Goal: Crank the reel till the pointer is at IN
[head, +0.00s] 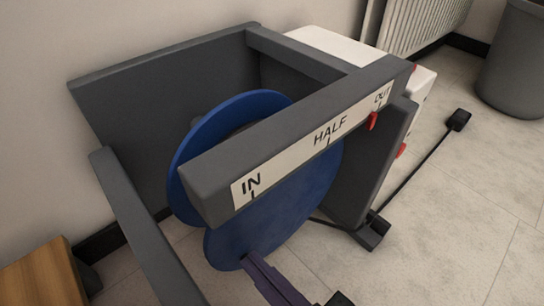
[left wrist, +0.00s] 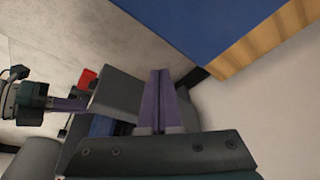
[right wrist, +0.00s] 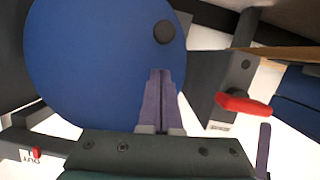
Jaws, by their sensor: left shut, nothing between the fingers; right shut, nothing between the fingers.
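The reel has a large blue disc (head: 235,112) in a grey frame (head: 160,105). A white scale (head: 300,142) on its top bar reads IN, HALF and OUT. The red pointer (head: 373,121) stands near OUT. My right gripper (head: 247,259) is shut and empty, its purple fingers in front of the disc's lower edge. In the right wrist view its fingertips (right wrist: 161,72) overlap the blue face, below a dark round knob or hole (right wrist: 164,32); contact cannot be told. My left gripper (left wrist: 160,72) is shut and empty in its own wrist view, outside the head view.
A black cord with a dark end piece (head: 459,119) lies on the tiled floor at right. A bin (head: 512,62) and a radiator (head: 422,22) stand behind. A wooden piece (head: 40,277) is at lower left. A red handle (right wrist: 243,104) shows in the right wrist view.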

